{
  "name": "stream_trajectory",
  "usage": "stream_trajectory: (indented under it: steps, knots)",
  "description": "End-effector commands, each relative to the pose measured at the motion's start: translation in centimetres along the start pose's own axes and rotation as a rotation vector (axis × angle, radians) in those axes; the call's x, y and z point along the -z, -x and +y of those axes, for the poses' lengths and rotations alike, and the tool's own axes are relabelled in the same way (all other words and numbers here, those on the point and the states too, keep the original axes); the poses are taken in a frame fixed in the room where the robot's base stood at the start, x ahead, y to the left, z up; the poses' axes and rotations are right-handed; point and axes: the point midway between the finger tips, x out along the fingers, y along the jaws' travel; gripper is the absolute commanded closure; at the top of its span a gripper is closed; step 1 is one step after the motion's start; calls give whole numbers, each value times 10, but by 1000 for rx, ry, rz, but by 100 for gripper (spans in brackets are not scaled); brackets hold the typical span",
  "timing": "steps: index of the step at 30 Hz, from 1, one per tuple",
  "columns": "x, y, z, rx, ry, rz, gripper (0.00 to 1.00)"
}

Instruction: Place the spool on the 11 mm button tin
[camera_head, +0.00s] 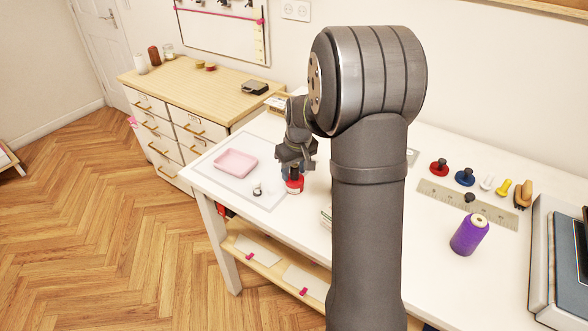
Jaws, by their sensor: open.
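My gripper (296,158) is open and points down at the table's left part, just above a small red object with a pale band (294,184). A dark red piece shows on top of it, close under the fingers; whether they touch is unclear. A bit of blue (284,172) shows beside it, partly hidden. I cannot read any label, so I cannot tell which item is the 11 mm button tin. A purple thread spool (466,237) stands slightly tilted in the picture at the table's right; whether it is the task's spool is unclear.
A pink tray (236,163) and a small black-and-white item (257,189) lie on a pale mat (222,180). My arm hides the table's middle.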

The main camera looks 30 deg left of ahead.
Motion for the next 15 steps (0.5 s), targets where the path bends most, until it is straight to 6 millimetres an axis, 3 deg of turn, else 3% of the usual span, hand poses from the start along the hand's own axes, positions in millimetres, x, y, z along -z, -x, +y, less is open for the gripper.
stream_trajectory:
  steps: [5,15]
  knots:
    - [1,12,0,-1,0,2,57]
    - [1,82,0,-1,0,4,57]
